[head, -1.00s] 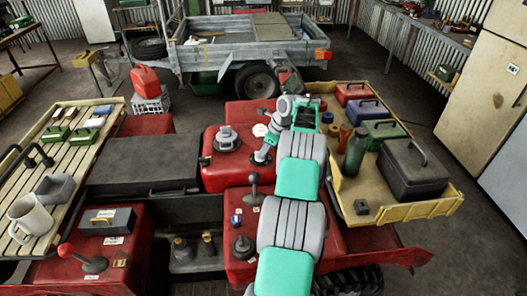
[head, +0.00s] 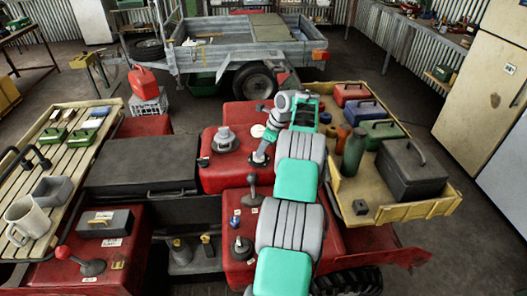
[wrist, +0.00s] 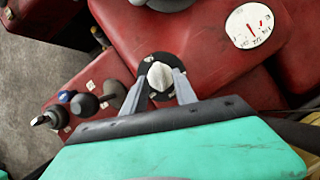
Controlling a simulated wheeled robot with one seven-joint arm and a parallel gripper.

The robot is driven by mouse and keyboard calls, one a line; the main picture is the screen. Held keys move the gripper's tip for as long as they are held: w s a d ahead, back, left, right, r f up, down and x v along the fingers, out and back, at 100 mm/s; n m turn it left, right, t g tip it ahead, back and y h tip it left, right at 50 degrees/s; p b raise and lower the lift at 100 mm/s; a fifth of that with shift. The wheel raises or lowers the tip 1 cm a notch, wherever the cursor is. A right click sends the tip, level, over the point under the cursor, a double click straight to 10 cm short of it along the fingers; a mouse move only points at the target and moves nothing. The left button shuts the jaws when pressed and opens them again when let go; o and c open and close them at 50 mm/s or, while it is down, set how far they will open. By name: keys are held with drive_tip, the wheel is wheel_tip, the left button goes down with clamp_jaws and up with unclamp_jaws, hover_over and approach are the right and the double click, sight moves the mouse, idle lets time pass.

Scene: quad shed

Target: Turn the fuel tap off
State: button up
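The fuel tap appears to be the pale ridged knob (wrist: 160,76) on a round black plate with small pale marks, set in a red body panel. Its ridge points roughly up the wrist view. My gripper (wrist: 159,80) is at the knob, with one grey finger on each side. The fingers are spread, and dark plate shows beside the knob, so I see no firm grip. In the head view my gripper (head: 259,158) reaches down to the red panel, and the knob is hidden or too small to make out there.
A round white gauge (wrist: 258,25) and a grey filler cap (head: 224,139) sit close by on the red body. A black lever (head: 252,188) and small switches stand nearer. Right of the arm, a tan rack (head: 420,208) holds a dark case, a green bottle and boxes.

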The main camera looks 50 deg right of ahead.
drive_tip(key=s+a+r+b, duration=0.4)
drive_tip(key=s+a+r, duration=0.5)
drive_tip(key=s+r, duration=0.1)
drive_tip(key=shift+s+r, duration=0.3)
drive_tip(key=shift+r, duration=0.35)
drive_tip(key=shift+a, duration=0.15)
